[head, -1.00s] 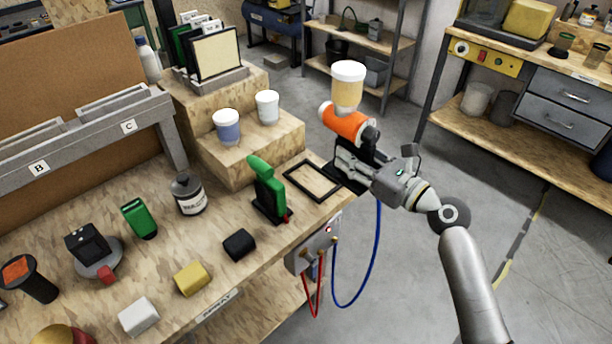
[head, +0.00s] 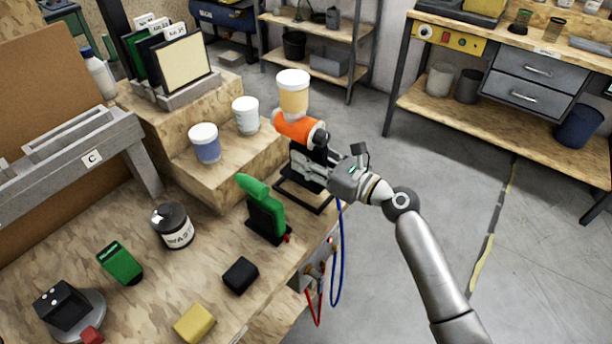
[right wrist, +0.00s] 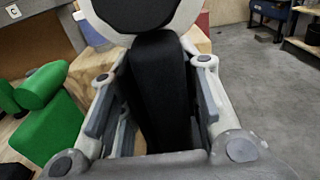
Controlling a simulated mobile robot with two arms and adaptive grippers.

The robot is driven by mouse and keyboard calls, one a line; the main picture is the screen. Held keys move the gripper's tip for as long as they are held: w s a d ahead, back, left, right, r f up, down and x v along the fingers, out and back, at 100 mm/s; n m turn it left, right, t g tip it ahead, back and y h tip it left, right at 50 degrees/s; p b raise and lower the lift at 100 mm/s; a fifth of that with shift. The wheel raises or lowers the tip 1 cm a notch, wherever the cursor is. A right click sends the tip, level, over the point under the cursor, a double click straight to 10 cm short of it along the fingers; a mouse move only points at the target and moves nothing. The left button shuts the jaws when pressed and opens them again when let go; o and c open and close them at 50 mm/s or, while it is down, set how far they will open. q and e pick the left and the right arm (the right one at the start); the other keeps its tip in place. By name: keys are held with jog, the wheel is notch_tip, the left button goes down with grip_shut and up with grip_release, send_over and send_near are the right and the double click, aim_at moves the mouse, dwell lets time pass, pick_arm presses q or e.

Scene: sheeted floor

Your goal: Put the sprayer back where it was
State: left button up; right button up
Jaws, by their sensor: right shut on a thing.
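The sprayer has an orange body (head: 297,127), a cup with a white lid and tan contents (head: 293,95) on top, and a black handle. My right gripper (head: 308,165) is shut on this black handle, which fills the middle of the right wrist view (right wrist: 160,95). The sprayer is upright at the bench's right end, in front of or above a thin black rectangular frame (head: 293,197) on the bench top. The gripper hides part of the frame. I cannot tell whether the handle's lower end touches anything. My left gripper is not in view.
A green tool in a black stand (head: 264,212) stands just left of the frame; green also shows in the right wrist view (right wrist: 50,110). Two lidded cups (head: 205,143) stand on a wooden step (head: 222,180) behind. A blue hose (head: 338,255) hangs at the bench edge.

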jog(key=shift+a+f, duration=0.1)
jog(key=shift+f, duration=0.2)
jog(key=shift+w+a+f, duration=0.1)
jog(key=shift+f, duration=0.25)
notch_tip(320, 180, down, 3)
jog(key=shift+b, duration=0.55)
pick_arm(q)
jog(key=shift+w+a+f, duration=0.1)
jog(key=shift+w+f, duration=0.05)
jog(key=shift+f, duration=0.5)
pick_arm(e)
jog(key=shift+f, duration=0.1)
jog(key=shift+o, duration=1.1)
jog(key=shift+f, duration=0.3)
jog(key=o, duration=0.4)
jog(key=shift+o, duration=0.2)
jog(key=shift+r, duration=0.15)
